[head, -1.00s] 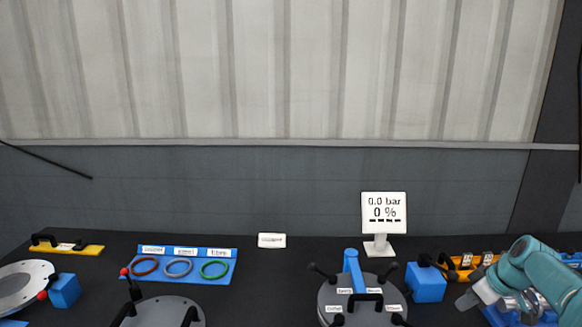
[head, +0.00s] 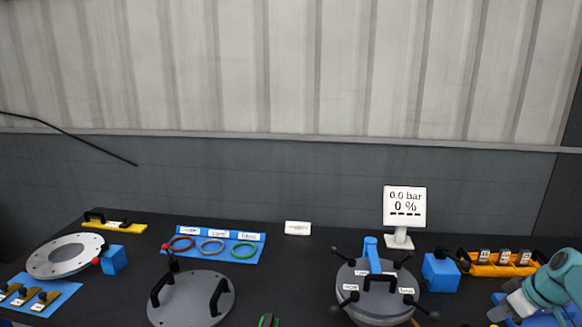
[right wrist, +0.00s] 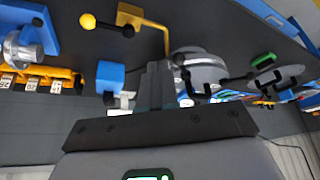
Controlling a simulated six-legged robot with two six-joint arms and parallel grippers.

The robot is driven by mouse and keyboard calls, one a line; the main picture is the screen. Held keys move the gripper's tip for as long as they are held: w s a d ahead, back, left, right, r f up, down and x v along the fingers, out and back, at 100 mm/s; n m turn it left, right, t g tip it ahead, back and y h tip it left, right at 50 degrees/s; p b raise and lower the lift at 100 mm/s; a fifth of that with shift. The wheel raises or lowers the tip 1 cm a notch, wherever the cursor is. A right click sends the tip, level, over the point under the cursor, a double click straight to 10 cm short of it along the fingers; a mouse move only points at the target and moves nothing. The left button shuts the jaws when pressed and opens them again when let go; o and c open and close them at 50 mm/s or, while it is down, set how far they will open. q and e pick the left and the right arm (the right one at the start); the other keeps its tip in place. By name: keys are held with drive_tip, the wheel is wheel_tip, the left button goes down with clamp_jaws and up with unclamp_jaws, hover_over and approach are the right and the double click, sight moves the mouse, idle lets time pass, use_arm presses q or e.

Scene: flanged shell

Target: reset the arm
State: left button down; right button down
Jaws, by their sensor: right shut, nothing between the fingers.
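My right arm comes in at the lower right of the head view. Its gripper (head: 503,311) is at the bottom edge there, in front of a blue tray. In the right wrist view the fingers of my right gripper (right wrist: 156,84) are together, with nothing between them. The round grey flanged shell (head: 374,292) stands left of the gripper, with black handles and a blue bar on its lid. It also shows past the fingers in the right wrist view (right wrist: 205,72). The gripper is apart from it. My left gripper is not in view.
A blue block (head: 441,272) and an orange rack (head: 490,270) lie near my right arm. A display (head: 404,207) reads 0.0 bar, 0 %. A ring board (head: 190,252), a grey lid (head: 190,300) and a flange ring (head: 42,262) lie left.

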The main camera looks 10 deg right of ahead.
drive_tip(key=s+a+f+m+g+y, duration=0.1)
drive_tip(key=s+a+f+m+g, duration=0.15)
drive_tip(key=a+f, duration=1.9)
drive_tip(key=s+a+f+m+g, duration=0.1)
drive_tip(key=s+a+f, duration=0.3)
drive_tip(key=s+a, duration=0.5)
drive_tip(key=s+a+f+m+g+y, duration=0.1)
drive_tip(key=s+a+f, duration=0.3)
drive_tip(key=s+a, duration=0.6)
drive_tip(key=s+m, duration=0.1)
drive_tip(key=s, duration=0.2)
drive_tip(key=shift+s+a, duration=0.15)
drive_tip(key=shift+s, duration=0.25)
drive_tip(key=shift+m, duration=0.25)
